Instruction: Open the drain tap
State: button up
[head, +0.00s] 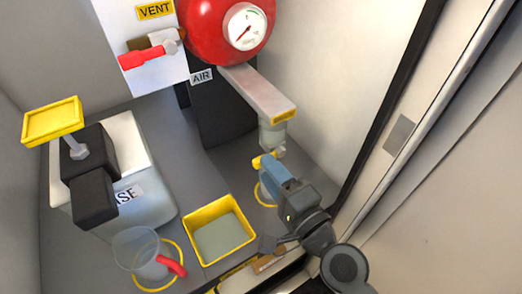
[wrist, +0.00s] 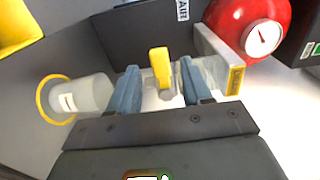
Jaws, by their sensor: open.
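The drain tap shows its yellow lever (wrist: 160,62) in the wrist view, standing upright between my two blue fingers. In the head view a yellow bit of the lever (head: 257,161) shows just left of my fingertips, below the filter bowl (head: 272,138); the rest is hidden by my gripper. My gripper (wrist: 159,88) is open, with one finger on each side of the lever and visible gaps to it. In the head view my gripper (head: 268,163) reaches up from the lower right.
A clear cup (wrist: 92,92) stands by a yellow ring below the tap. A yellow bin (head: 219,228), a jug with a red handle (head: 140,254) and a white tank (head: 150,205) lie left. A grey beam (head: 258,92) and red vessel (head: 215,30) are above.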

jog(key=x, duration=0.6)
jog(key=shift+p, duration=0.35)
grip_shut()
